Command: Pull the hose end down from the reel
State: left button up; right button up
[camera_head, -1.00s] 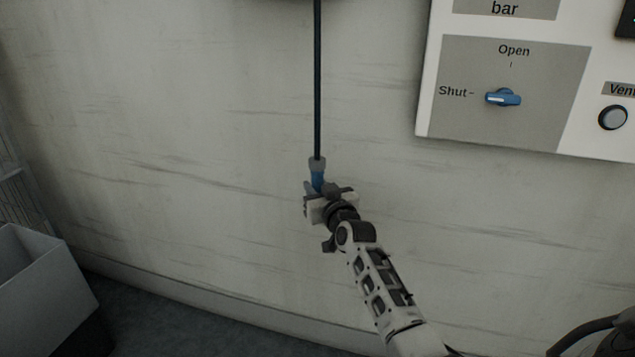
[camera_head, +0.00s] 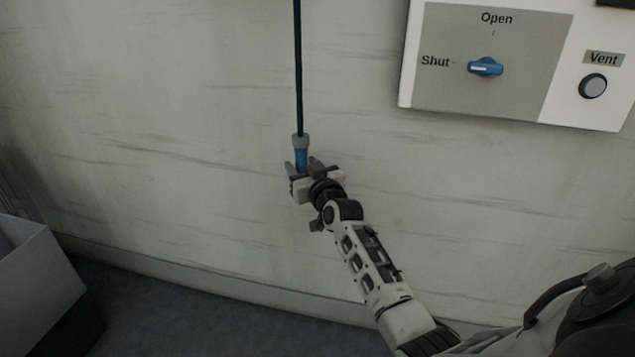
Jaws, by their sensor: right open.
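The dark hose (camera_head: 298,70) hangs straight down from the top edge of the head view. Its end is a blue grip with a grey collar (camera_head: 301,150). My right gripper (camera_head: 302,168) is at the lower part of this blue hose end, with its open fingers on either side of it. The lowest part of the hose end is hidden by the gripper. The reel is out of view above. My left gripper is not in view.
A white wall panel (camera_head: 555,112) at the upper right carries a blue Open/Shut knob (camera_head: 486,67) and a round Vent button (camera_head: 593,86). A pale grey bin (camera_head: 45,275) stands at the lower left. The wall around the hose is bare.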

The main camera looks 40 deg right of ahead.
pick_arm(q)
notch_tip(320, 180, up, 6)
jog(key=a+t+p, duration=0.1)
jog(key=p, duration=0.1)
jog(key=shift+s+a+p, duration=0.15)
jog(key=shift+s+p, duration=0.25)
pick_arm(e)
jog(key=s+a, duration=0.2)
jog(key=s, duration=1.2)
jog(key=shift+s+a, duration=0.35)
jog(key=shift+a, duration=0.05)
pick_arm(q)
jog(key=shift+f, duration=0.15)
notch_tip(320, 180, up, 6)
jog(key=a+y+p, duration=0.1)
jog(key=p, duration=1)
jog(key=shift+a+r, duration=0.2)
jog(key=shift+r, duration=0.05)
pick_arm(e)
jog(key=s+a+f+n+g+y, duration=0.2)
jog(key=s+a+n+g+y, duration=0.2)
jog(key=s+a, duration=1.4)
jog(key=a+g+y, duration=0.2)
jog(key=a+g, duration=0.1)
jog(key=a, duration=0.1)
jog(key=shift+s+a+y, duration=0.15)
jog(key=shift+y, duration=0.25)
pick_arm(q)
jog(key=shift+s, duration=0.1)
